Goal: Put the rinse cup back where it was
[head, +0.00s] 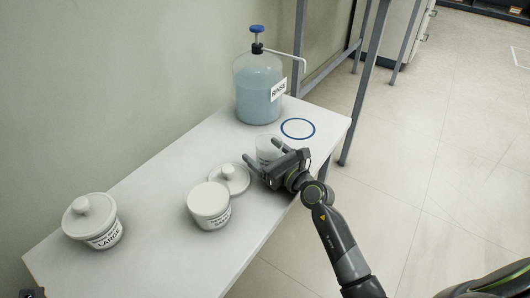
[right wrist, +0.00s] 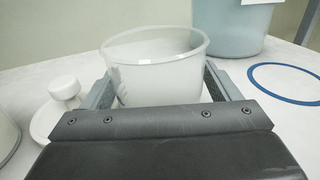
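The rinse cup (head: 267,148) is a clear, whitish cup on the near side of the large rinse bottle. It also shows in the right wrist view (right wrist: 158,75), upright between the fingers. My right gripper (head: 264,160) has a finger against each side of the cup and looks shut on it. I cannot tell whether the cup's base touches the table. A blue ring outline (head: 298,128) marked on the table is empty, just beyond the cup to the right; it also shows in the right wrist view (right wrist: 290,84). Only a dark scrap, perhaps my left gripper, shows at the bottom left corner.
The blue-filled rinse bottle (head: 257,92) with a pump stands behind the cup. A large lidded jar (head: 92,222) stands far left. The white table (head: 150,195) runs along the wall.

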